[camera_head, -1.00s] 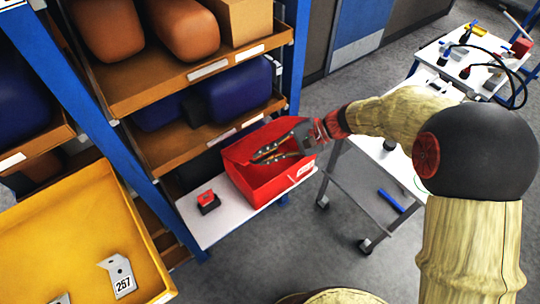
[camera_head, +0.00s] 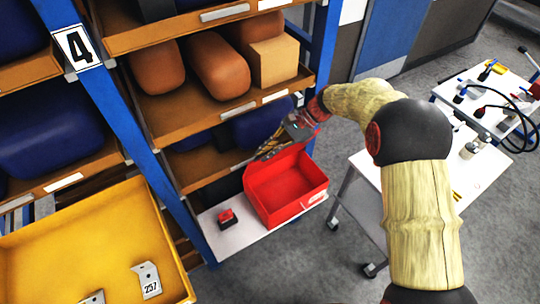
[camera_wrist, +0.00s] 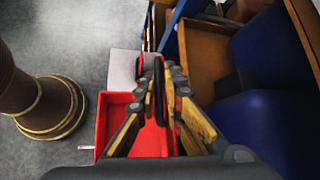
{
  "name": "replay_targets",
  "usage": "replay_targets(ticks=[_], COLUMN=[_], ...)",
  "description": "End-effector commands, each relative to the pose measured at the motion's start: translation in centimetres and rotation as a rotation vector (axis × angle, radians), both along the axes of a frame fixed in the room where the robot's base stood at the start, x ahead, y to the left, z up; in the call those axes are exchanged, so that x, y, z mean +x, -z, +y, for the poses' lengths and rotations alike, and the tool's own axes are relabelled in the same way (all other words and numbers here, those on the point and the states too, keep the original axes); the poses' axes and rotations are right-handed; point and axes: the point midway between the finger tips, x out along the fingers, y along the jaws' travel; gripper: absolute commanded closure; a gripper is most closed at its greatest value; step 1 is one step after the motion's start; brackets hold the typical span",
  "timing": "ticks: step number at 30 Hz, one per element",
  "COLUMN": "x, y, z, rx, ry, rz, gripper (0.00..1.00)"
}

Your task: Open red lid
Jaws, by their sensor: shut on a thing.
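The red box (camera_head: 297,207) stands on a white shelf board, its inside in view and empty. Its red lid (camera_head: 262,166) is raised along the back left side, tilted up from the box. My gripper (camera_head: 264,153) is at the lid's upper edge, its fingers pointing down left. In the wrist view, my gripper (camera_wrist: 159,75) has its two fingers close together on a thin, dark red edge of the lid, with the open red box (camera_wrist: 113,108) beside and below them. The fingers hide part of the lid.
A small red and black object (camera_head: 227,218) sits left of the box on the white board (camera_head: 240,240). Shelves with blue and orange goods rise behind, close to my gripper. A yellow tray (camera_head: 100,235) is at the left. A cart (camera_head: 370,180) stands at the right.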

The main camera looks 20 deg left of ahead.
Motion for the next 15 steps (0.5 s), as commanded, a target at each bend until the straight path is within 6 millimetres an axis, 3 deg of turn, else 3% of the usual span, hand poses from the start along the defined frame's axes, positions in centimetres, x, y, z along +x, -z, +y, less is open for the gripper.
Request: replay_targets(ticks=[15], x=[0.41], y=[-0.06], z=[0.42], rx=[-0.003], ry=[0.001], rz=[0.002], gripper=[1.0])
